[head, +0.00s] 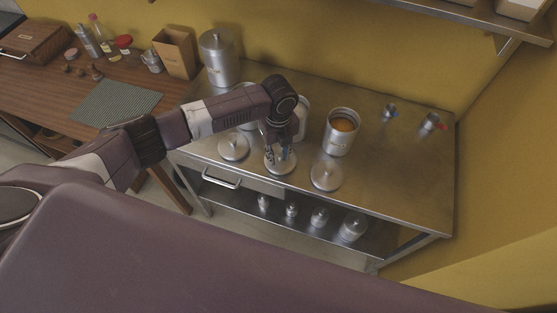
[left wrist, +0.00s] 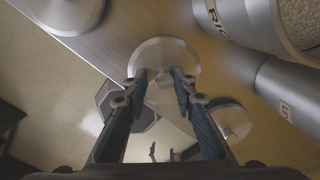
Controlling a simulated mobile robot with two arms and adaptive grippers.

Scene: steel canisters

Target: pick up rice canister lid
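A round steel lid (head: 281,168) lies on the steel table below my left gripper (head: 279,153). In the left wrist view the lid (left wrist: 165,53) is ahead of the fingertips. My left gripper (left wrist: 159,74) is open, its two fingers apart and pointing down at the lid; I cannot tell whether they touch it. An open steel canister (left wrist: 240,18) with lettering starting "RI" and pale grains inside stands at the upper right of the wrist view. In the head view my arm partly hides the canisters behind the gripper. My right gripper is not in view.
More lids lie left (head: 233,147) and right (head: 326,176) of the gripper. An open canister with orange contents (head: 338,142) stands to the right, a tall lidded canister (head: 220,62) at the back left. Small canisters stand on the lower shelf (head: 335,236). The table's right part is mostly clear.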

